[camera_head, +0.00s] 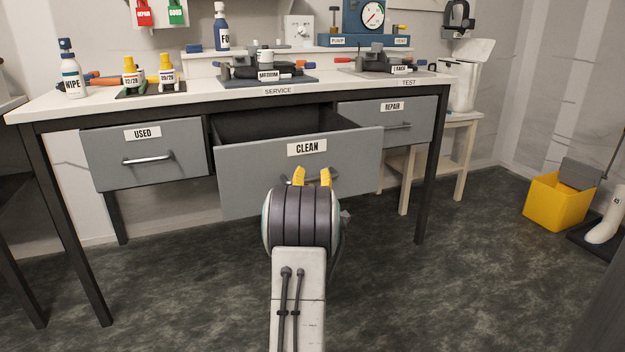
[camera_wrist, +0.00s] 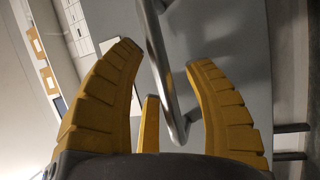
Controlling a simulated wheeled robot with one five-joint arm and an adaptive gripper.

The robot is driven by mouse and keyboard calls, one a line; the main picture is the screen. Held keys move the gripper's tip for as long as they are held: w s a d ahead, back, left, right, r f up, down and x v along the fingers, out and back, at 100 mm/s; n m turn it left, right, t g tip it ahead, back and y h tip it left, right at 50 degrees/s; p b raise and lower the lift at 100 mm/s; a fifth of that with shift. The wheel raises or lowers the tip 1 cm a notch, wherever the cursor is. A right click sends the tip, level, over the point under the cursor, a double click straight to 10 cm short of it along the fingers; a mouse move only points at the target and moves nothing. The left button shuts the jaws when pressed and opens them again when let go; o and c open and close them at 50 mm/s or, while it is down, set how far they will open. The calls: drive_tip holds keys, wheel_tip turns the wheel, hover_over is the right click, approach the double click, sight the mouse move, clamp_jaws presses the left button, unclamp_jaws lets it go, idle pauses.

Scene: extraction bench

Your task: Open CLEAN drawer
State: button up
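The CLEAN drawer (camera_head: 250,168) is the grey middle drawer under the bench. It is pulled well out, and its dark inside shows behind the front. Its white CLEAN label (camera_head: 307,148) faces me. My gripper (camera_head: 312,176) is at the lower middle of the drawer front and mostly hides the handle there. In the wrist view the metal bar handle (camera_wrist: 158,58) runs between the yellow fingers of my gripper (camera_wrist: 163,58). The fingers are spread, with visible gaps on both sides of the bar. The drawer front (camera_wrist: 225,50) fills the background.
The closed USED drawer (camera_head: 110,170) is left and the closed REPAIR drawer (camera_head: 415,130) is right. The white benchtop (camera_head: 200,97) carries bottles and tools. A stool (camera_head: 455,150) and a yellow bin (camera_head: 553,203) stand at right. The dark floor in front is clear.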

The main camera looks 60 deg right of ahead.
drive_tip(key=shift+s, duration=0.1)
drive_tip(key=shift+v, duration=5.95)
